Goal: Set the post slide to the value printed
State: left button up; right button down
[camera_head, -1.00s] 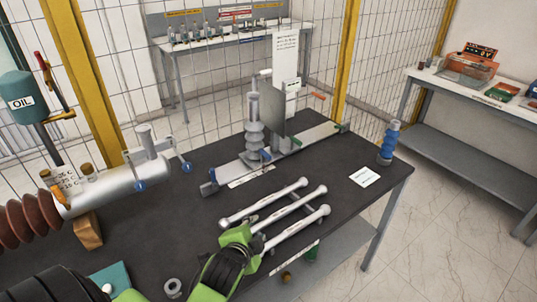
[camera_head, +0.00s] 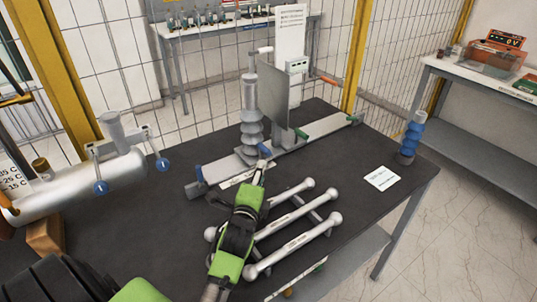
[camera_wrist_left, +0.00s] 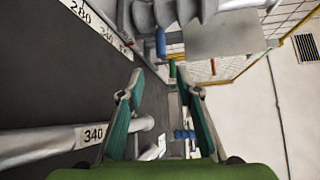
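The slide rig stands at the back of the dark bench. A ribbed grey post (camera_head: 250,108) stands upright beside a flat grey plate (camera_head: 273,88). White number labels (camera_wrist_left: 80,10) lie beside the rig in the wrist view; one reads 280. A blue handle (camera_head: 263,149) is near the post's foot and also shows in the wrist view (camera_wrist_left: 160,42). My left gripper (camera_head: 261,172) is open and empty, just short of this handle; its fingers show in the wrist view (camera_wrist_left: 160,95).
Several silver rods (camera_head: 295,215) with ball ends lie right of my left gripper; one label reads 340. A printed card (camera_head: 382,178) and blue insulator (camera_head: 410,140) are at the bench's right. A printed sheet (camera_head: 289,35) hangs behind.

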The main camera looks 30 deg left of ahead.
aim_at(267, 155)
pick_arm(q)
jog(key=p+x, duration=0.1)
jog(key=x, duration=1.2)
jog(key=shift+r, duration=0.15)
grip_shut()
